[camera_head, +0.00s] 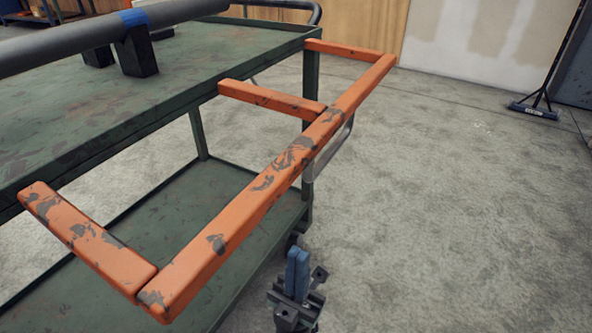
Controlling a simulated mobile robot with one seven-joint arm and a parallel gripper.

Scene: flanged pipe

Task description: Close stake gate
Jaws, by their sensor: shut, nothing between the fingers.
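The orange stake gate (285,168) has chipped paint and sticks out from the side of the green cart (150,110). It lies roughly level, with a long outer bar and three shorter bars pointing back to the cart. A grey metal handle (330,152) shows along the outer side of the long bar. My gripper (298,256) is at the bottom of the view, below and to the right of the gate. Its blue fingers point up, are shut and hold nothing. It looks apart from the gate.
A grey pipe (70,48) with a blue band rests on dark blocks on the cart's top. The cart's lower shelf (165,215) is bare. Open concrete floor (450,200) lies to the right.

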